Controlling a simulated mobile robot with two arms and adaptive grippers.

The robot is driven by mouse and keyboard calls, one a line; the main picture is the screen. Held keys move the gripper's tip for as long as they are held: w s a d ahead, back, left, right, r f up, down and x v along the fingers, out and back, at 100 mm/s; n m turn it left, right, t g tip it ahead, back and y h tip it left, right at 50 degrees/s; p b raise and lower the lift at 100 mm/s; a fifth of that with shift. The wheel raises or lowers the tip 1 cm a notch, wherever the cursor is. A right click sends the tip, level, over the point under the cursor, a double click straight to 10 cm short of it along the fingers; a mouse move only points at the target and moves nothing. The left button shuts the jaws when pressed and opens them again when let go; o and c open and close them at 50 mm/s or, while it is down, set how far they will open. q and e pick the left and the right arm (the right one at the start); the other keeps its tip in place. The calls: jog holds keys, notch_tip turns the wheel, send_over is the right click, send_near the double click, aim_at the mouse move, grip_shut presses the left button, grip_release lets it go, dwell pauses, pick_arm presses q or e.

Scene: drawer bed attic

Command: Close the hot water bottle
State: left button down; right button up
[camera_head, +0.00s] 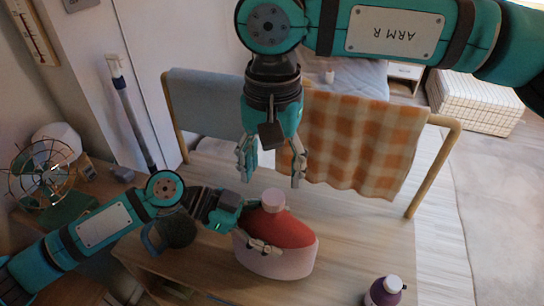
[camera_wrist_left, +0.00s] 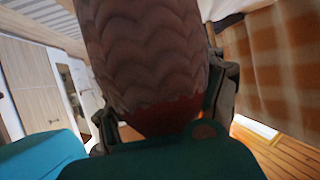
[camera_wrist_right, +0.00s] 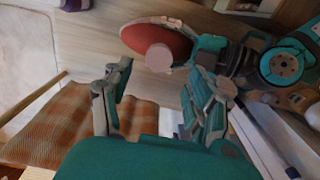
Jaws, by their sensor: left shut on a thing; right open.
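My left gripper (camera_head: 256,226) is shut on the bottle from the left side. In the left wrist view, the bottle's scalloped body (camera_wrist_left: 150,50) fills the space between the fingers. My right gripper (camera_head: 271,174) is open and empty, pointing down just above the cap. The right wrist view shows the cap (camera_wrist_right: 159,58) beyond the open fingers.
An orange checked cloth (camera_head: 355,140) hangs over the rail behind the bench. A purple bottle with a white lid (camera_head: 384,291) stands at the front right. A fan (camera_head: 44,174) and a dark round object (camera_head: 176,230) are at left.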

aim_at(272, 197)
jog(key=shift+f, duration=3.2)
grip_shut()
jog(key=m, duration=0.6)
jog(key=shift+m, duration=0.4)
jog(key=m, duration=1.4)
jog(key=shift+w, duration=0.1)
jog(key=m, duration=0.5)
jog(key=shift+o, duration=0.7)
grip_release()
